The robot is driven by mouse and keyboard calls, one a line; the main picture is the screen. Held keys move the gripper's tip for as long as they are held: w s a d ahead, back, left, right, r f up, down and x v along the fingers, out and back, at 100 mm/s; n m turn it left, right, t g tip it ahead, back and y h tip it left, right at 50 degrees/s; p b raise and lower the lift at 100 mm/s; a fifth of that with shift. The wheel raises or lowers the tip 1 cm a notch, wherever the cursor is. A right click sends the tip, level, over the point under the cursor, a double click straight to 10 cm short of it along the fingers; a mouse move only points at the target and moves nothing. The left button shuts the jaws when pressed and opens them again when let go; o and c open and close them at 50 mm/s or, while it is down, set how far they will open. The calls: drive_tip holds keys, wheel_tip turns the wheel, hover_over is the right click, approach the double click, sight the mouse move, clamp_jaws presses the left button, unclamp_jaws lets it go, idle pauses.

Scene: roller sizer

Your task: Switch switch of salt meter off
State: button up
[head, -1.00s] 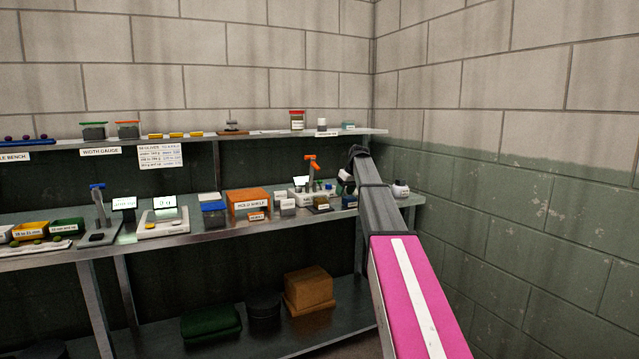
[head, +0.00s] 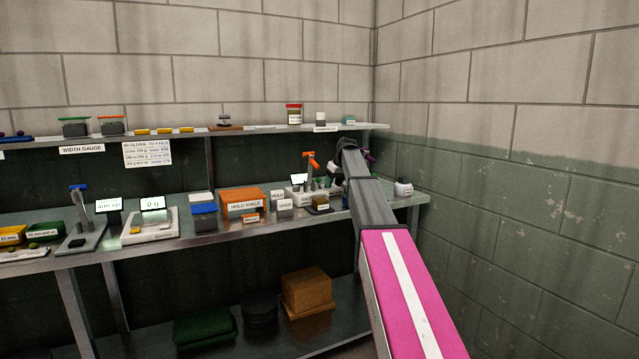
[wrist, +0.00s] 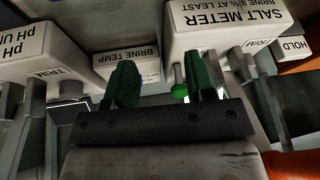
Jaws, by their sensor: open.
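The salt meter (wrist: 228,22) is a white box with a "SALT METER" label, at the upper right of the wrist view. In the head view a white unit (head: 309,198), whose label appears to begin with "SALT", stands at the bench's right end. My gripper (wrist: 162,82) is open, with dark green fingers spread below the meter's left part. A small green knob-like part (wrist: 180,88) shows between the fingers, close to the right one. Metal lever-like parts (wrist: 240,66) show right of the fingers. I cannot tell which part is the switch or its position. My arm hides the gripper in the head view.
In the wrist view, a pH unit (wrist: 25,45) stands left and a brine temp box (wrist: 127,62) stands between it and the meter. An orange hold shelf (head: 243,200) and small boxes lie left along the bench. An upper shelf (head: 250,130) runs above.

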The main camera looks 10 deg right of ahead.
sight(320, 180)
drive_tip(key=w+a, duration=0.2)
drive_tip(key=w, duration=0.1)
drive_tip(key=w+a, duration=0.3)
drive_tip(key=shift+w+a+f, duration=0.1)
drive_tip(key=shift+a+f, duration=0.05)
drive_tip(key=shift+f, duration=0.4)
drive_tip(key=c, duration=0.8)
